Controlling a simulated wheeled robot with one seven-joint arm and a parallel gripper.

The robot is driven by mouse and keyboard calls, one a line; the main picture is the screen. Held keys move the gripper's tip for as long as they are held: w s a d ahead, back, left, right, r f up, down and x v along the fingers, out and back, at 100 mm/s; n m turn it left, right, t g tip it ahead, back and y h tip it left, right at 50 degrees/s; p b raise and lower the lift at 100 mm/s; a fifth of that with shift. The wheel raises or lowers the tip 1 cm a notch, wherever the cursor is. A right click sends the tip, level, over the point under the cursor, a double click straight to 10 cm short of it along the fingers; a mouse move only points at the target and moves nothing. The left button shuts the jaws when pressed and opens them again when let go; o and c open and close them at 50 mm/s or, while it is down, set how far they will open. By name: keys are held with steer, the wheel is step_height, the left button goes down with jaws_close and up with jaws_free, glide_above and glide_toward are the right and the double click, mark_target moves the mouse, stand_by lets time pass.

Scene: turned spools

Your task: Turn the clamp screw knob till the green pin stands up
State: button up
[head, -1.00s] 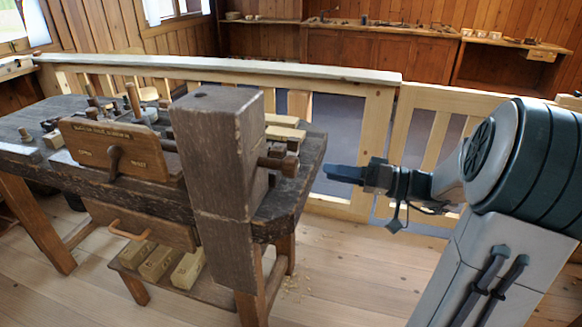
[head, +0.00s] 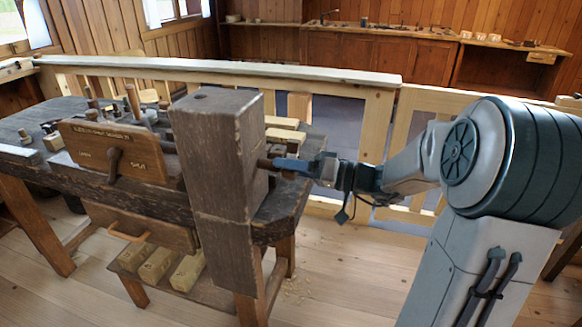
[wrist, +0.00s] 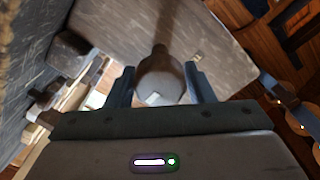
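A dark wooden knob (head: 264,163) sticks out of the right side of the thick upright post (head: 212,150) of the workbench. My gripper (head: 284,164) reaches it from the right and partly hides it in the head view. In the wrist view the rounded knob end (wrist: 160,80) lies between the two blue fingers of my gripper (wrist: 163,88). The fingers stand apart on either side of it, with small gaps showing; whether either finger touches it is unclear. I cannot make out a green pin in either view.
The workbench (head: 50,118) carries wooden pegs, blocks and a lettered panel (head: 120,148) with a handle. Wooden blocks (head: 283,135) lie on the bench behind the knob. A pale railing (head: 330,80) runs behind. The floor (head: 350,270) right of the bench is open.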

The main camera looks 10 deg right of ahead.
steer(key=c, duration=0.5)
steer(key=shift+m, duration=0.3)
steer(key=m+p, duration=0.2)
steer(key=m, duration=0.3)
steer(key=shift+m+p, duration=0.3)
steer(key=m+p, duration=0.3)
steer(key=m, duration=0.3)
steer(key=shift+p, duration=0.4)
steer(key=m+p, duration=0.3)
steer(key=m, duration=0.1)
steer(key=m+p, duration=0.3)
steer(key=shift+f+m, duration=0.1)
steer(key=shift+m, duration=0.3)
steer(key=m+p, duration=0.3)
steer(key=shift+f, duration=0.1)
steer(key=shift+s+f+m+p, duration=0.1)
steer(key=shift+f+m+p, duration=0.05)
steer(key=shift+m+p, duration=1.15)
